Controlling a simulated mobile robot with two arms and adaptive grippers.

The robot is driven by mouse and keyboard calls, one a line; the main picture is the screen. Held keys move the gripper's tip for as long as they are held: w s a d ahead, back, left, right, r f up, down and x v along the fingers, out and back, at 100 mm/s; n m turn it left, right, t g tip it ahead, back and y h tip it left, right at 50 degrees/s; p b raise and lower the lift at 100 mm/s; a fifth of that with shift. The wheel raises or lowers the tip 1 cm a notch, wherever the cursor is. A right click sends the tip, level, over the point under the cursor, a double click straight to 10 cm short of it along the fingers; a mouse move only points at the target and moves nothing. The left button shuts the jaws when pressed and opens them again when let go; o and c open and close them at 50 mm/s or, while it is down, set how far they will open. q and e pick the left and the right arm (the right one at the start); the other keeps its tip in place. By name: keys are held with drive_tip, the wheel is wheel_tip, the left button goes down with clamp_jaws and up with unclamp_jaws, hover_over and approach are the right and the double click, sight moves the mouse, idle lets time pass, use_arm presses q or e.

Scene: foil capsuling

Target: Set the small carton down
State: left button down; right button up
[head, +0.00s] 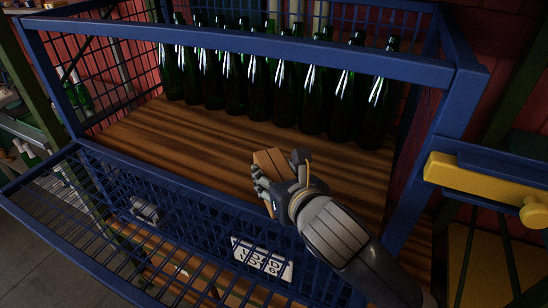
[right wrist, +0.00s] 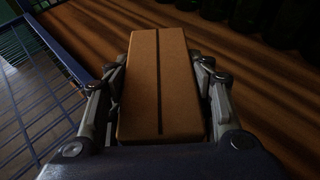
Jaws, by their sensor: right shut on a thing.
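The small carton (head: 269,162) is a brown box. In the right wrist view the carton (right wrist: 160,85) shows a dark seam line along its length and sits between the two fingers. My right gripper (head: 276,172) is shut on it. In the head view the gripper and carton are over the front part of the wooden floor (head: 190,132) of a blue cage. I cannot tell whether the carton touches the boards. My left gripper is not in view.
Several green bottles (head: 259,88) stand in a row at the back of the cage. A blue top rail (head: 250,45) and a lowered mesh front (head: 190,205) bound the opening. A yellow bar (head: 485,185) is at the right. Bare boards lie left of the carton.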

sight(281, 155)
drive_tip(key=w, duration=0.4)
drive_tip(key=w+d+p, duration=0.1)
drive_tip(key=w, duration=0.2)
drive_tip(key=shift+w+f, duration=0.1)
drive_tip(key=shift+f, duration=0.2)
drive_tip(key=shift+w+f+p, duration=0.3)
drive_tip(key=shift+f+p, duration=0.05)
drive_tip(key=shift+f, duration=0.55)
drive_tip(key=shift+w+f+p, duration=0.25)
drive_tip(key=shift+f+p, duration=0.05)
drive_tip(key=shift+f, duration=0.6)
drive_tip(key=shift+d+f, duration=0.1)
drive_tip(key=shift+f, duration=0.05)
drive_tip(key=o, duration=1.2)
drive_tip(key=shift+f, duration=0.1)
